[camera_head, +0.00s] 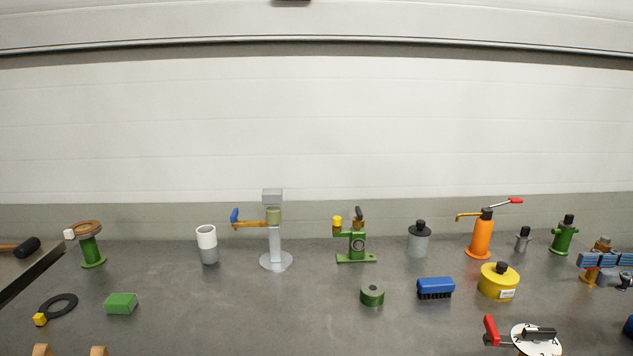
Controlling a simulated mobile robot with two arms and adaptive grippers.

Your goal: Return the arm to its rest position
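Neither of my grippers can be made out in the head view, and no arm of mine is clearly seen. The grey table (320,310) fills the lower part of the picture, with its objects standing or lying apart from any gripper. Whether either gripper is open, shut or holding something is hidden from this view.
Along the back stand a white-grey cup (207,244), a grey stand (275,240), a green fixture (356,245) and an orange pump bottle (480,238). Nearer are a green block (121,303), a blue brush (435,286) and a yellow can (497,283). The centre-left front is clear.

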